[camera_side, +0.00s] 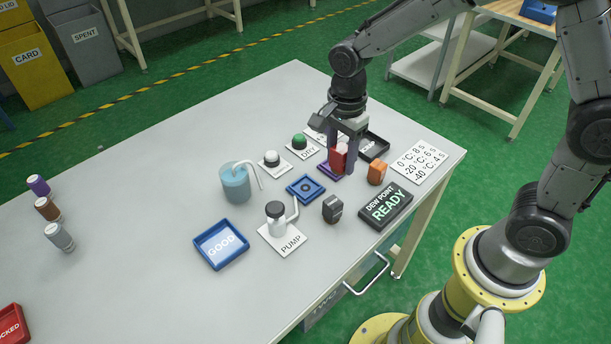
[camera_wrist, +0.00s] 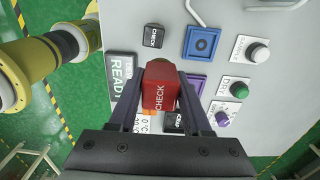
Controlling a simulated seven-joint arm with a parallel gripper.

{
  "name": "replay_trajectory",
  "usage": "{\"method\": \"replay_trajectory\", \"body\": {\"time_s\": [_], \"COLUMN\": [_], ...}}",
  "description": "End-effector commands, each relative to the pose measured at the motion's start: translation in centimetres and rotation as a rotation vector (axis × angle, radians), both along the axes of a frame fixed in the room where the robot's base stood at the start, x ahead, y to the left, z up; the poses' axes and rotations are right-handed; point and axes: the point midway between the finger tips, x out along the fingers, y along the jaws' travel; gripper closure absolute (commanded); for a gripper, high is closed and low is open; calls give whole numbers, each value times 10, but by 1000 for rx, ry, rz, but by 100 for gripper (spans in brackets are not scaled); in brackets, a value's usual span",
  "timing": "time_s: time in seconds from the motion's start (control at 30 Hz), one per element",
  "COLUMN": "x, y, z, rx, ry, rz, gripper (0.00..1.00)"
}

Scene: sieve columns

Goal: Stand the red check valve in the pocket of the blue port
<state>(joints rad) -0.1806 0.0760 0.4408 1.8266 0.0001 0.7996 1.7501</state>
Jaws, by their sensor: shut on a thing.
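My gripper (camera_side: 342,165) is shut on the red check valve (camera_side: 338,158), which is upright between the fingers. In the wrist view the valve (camera_wrist: 160,88) shows its white CHECK lettering between the two fingers. The purple port (camera_side: 325,169) is right under or beside the valve in the side view, and it is partly hidden. I cannot tell whether the valve touches it. The blue port (camera_side: 305,188) lies to the lower left of my gripper, and its pocket is empty. The blue port also shows at the top of the wrist view (camera_wrist: 201,42).
A dark check valve (camera_side: 333,209) and an orange one (camera_side: 377,172) stand nearby. The PUMP plate (camera_side: 287,243), white button (camera_side: 271,158), green button (camera_side: 300,141), blue jar (camera_side: 235,184) and READY display (camera_side: 386,206) surround the ports. The table's left side is mostly clear.

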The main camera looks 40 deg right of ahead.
Motion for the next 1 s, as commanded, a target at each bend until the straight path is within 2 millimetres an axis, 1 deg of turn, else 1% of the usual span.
{"method": "replay_trajectory", "body": {"time_s": [0.03,0.1,0.17,0.2,0.3,0.4,0.5,0.73,0.9,1.0], "x": [11,27,39,46,60,72,79,89,88,88], "y": [2,5,7,8,11,13,14,16,16,16], "z": [-6,-13,-18,-25,-44,-58,-67,-78,-102,-108], "rx": [0,0,0,-1,-1,0,0,0,0,0], "ry": [2,1,1,3,3,0,-1,-2,1,-2], "rz": [0,0,0,0,0,0,0,0,0,0], "gripper": [100,100,100,100,100,100,100,100,100,100]}}
